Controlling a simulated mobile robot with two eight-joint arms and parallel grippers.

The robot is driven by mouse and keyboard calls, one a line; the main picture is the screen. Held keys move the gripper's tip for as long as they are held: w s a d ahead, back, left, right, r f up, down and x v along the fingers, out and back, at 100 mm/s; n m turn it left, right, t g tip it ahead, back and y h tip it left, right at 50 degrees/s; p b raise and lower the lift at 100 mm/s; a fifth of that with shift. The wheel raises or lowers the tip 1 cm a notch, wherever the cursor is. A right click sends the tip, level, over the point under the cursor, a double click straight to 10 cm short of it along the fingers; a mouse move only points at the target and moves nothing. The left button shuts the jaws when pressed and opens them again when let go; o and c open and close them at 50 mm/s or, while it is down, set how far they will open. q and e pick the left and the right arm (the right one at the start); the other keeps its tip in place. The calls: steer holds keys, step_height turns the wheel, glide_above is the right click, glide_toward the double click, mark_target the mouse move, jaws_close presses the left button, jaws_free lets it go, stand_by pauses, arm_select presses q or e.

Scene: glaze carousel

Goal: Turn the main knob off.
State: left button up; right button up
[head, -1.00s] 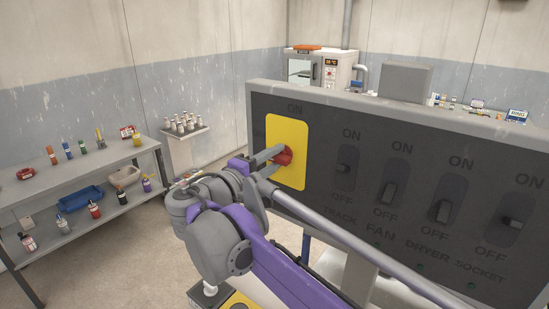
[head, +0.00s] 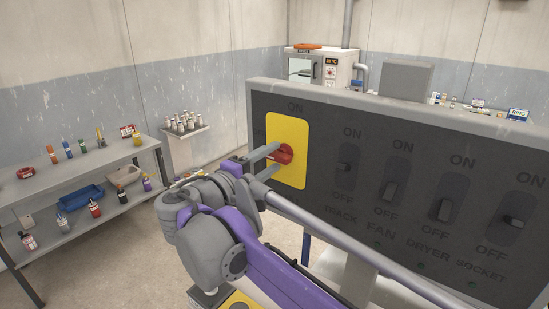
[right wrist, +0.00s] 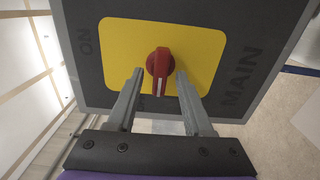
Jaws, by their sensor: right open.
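The red main knob (head: 286,153) sits on a yellow plate (head: 287,122) at the left end of the dark switch panel. My right gripper (head: 273,161) is open in front of it, its fingers reaching in from the left. In the right wrist view, the knob (right wrist: 159,64) shows between the two fingertips, with a small gap on each side. Its white mark points down, towards my gripper (right wrist: 160,73). There, "ON" is at the left and "MAIN" at the right; a label below the knob is mostly hidden by the fingers. My left gripper is out of view.
Several smaller switches, such as the fan switch (head: 390,191), line the panel to the right. A shelf (head: 85,165) with bottles stands at the far left. A kiln-like oven (head: 325,70) stands behind the panel. Open floor lies between shelf and panel.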

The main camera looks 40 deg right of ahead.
steer(key=v, duration=0.9)
steer(key=shift+b, duration=0.4)
steer(key=shift+s+a, duration=0.1)
